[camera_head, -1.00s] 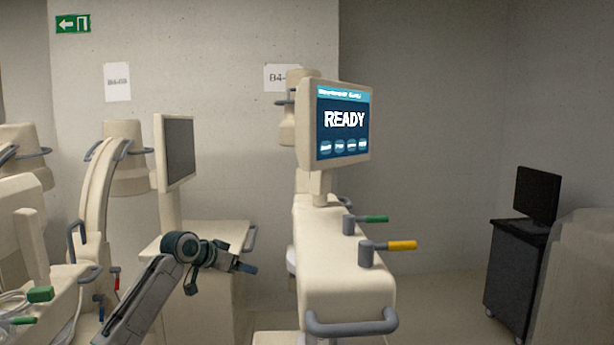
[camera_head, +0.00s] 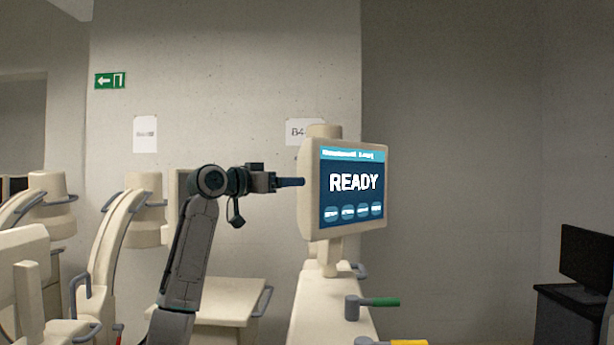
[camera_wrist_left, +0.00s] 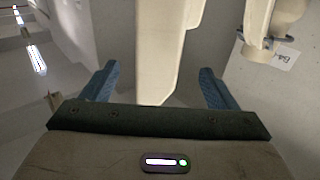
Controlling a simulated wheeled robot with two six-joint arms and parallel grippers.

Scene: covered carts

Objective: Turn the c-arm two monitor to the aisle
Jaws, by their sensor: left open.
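The cream monitor with a lit blue READY screen (camera_head: 352,188) stands on a post above a cream cart (camera_head: 325,305). Its screen faces toward me and to the right in the head view. My left gripper (camera_head: 290,182) is raised to the monitor's height, at its left edge; I cannot tell if it touches. In the left wrist view my left gripper (camera_wrist_left: 158,88) is open, its blue fingers wide apart. A cream slab (camera_wrist_left: 165,50), seemingly the monitor's side, shows between and beyond them. No label on the monitor says which c-arm it is. My right gripper is not in view.
The cart has a green-tipped handle (camera_head: 380,302) and a yellow-tipped handle (camera_head: 408,342). Another cream cart (camera_head: 225,295) stands to the left, its monitor partly hidden behind my arm. A dark monitor (camera_head: 586,258) is at the far right. Open floor lies between.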

